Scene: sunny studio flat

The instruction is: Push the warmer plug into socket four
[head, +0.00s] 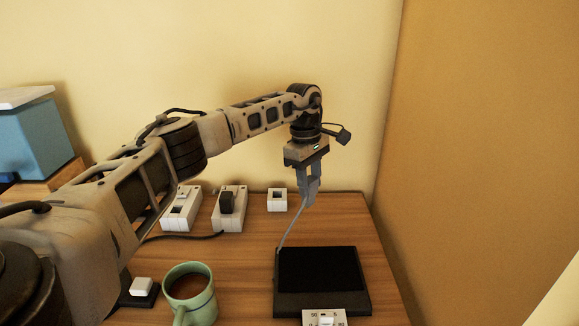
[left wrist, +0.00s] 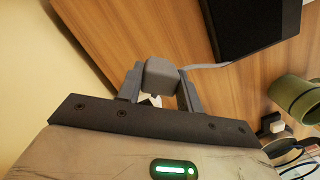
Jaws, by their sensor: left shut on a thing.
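My left gripper (head: 309,196) is shut on the grey warmer plug (left wrist: 162,78), which sits between its two fingers above the back of the table. In the head view the fingers largely hide the plug. Its grey cord (head: 289,228) runs down to the flat black warmer (head: 322,268), which also shows in the left wrist view (left wrist: 250,22). White socket blocks stand along the back wall: one at left (head: 181,209), one holding a black plug (head: 228,209), and a small one (head: 277,200) left of my gripper. No socket numbers are readable. My right gripper is out of view.
A green mug (head: 191,294) with brown drink stands left of the warmer. A white block on a black base (head: 142,289) is beside it. A white dial panel (head: 325,317) is at the front. Walls close off the back and right.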

